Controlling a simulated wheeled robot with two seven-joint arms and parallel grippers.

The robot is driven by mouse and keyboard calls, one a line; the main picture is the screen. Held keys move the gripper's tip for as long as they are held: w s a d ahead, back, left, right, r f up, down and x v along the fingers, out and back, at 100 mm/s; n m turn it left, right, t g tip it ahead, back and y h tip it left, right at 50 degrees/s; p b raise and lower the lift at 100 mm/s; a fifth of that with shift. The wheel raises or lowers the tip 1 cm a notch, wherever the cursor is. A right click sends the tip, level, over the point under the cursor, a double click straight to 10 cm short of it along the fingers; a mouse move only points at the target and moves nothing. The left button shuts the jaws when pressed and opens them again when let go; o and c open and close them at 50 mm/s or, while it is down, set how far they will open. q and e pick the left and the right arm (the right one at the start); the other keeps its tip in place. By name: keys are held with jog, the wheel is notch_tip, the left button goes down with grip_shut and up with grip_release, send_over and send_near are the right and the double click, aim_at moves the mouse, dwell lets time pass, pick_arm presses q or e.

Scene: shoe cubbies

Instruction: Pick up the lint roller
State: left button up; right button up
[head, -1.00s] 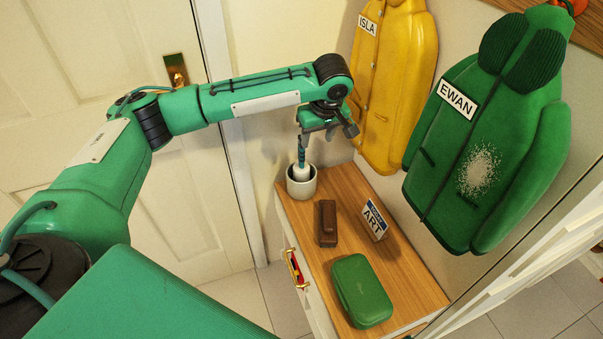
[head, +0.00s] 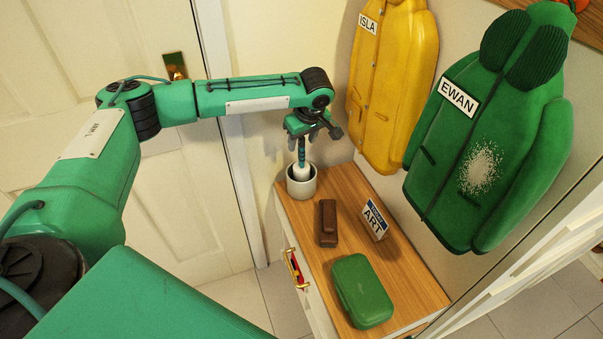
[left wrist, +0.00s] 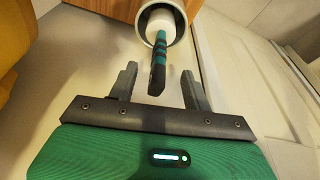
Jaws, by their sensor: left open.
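The lint roller (head: 301,159) stands in a pale round pot (head: 301,187) at the far left end of the cabinet top. Its white roll is down in the pot and its dark and teal handle points up. My left gripper (head: 303,132) is over the handle's upper end. In the left wrist view the left gripper (left wrist: 157,85) is open, with the lint roller's handle (left wrist: 158,68) reaching between its two fingers and a gap on each side. The pot (left wrist: 163,18) shows beyond it. My right gripper is not in view.
On the wooden cabinet top (head: 345,185) are a brown brush-like block (head: 328,223), a small ART sign (head: 374,220) and a green case (head: 362,291). A yellow coat (head: 392,90) and a green coat (head: 490,130) hang on the wall behind. A white door (head: 90,200) stands at left.

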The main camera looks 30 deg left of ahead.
aim_at(301, 147)
pick_arm(q)
jog(key=x, duration=0.4)
jog(key=shift+w+a+f, duration=0.1)
jog(key=shift+w+f, duration=0.1)
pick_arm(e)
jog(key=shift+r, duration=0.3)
pick_arm(q)
jog(key=shift+c, duration=0.2)
grip_shut()
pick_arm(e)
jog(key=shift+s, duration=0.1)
pick_arm(q)
jog(key=shift+r, duration=0.1)
